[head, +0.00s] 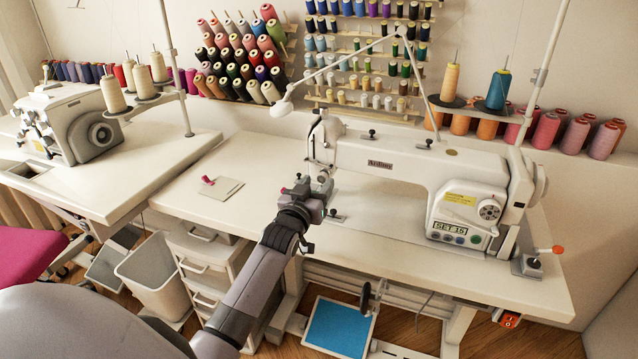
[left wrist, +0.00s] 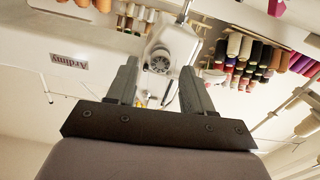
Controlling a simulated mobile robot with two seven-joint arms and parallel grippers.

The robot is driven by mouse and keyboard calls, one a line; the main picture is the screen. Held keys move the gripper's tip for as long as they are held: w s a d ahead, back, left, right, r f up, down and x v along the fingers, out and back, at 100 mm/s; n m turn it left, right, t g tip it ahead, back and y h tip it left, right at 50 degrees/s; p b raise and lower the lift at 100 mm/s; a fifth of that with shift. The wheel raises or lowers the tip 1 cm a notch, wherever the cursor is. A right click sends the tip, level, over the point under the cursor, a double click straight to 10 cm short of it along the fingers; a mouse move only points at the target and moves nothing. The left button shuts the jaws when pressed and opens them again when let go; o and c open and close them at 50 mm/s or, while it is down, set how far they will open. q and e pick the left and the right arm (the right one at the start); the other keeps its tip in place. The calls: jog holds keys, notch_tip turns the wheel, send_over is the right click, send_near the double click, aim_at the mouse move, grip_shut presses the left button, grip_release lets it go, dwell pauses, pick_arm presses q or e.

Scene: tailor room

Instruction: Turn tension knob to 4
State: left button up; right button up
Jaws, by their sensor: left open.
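The white sewing machine (head: 420,165) stands on the white table. In the left wrist view, which looks upside down, a round ribbed knob (left wrist: 160,62) shows on the white machine head between my fingers, beyond their tips; it looks like the tension knob. I cannot read a number on it. My left gripper (head: 319,184) is at the needle end of the machine and hides the knob in the head view. In the left wrist view the left gripper (left wrist: 158,85) is open, its fingers apart with nothing between them. My right gripper is not in view.
A dial (head: 489,210) sits on the machine's right panel above a display (head: 450,227). A thin lamp arm (head: 340,68) reaches over the machine. A small pad (head: 222,188) lies on the table at left. An overlock machine (head: 75,125) stands further left.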

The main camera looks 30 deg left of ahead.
pick_arm(q)
jog(key=shift+x, duration=0.9)
grip_shut()
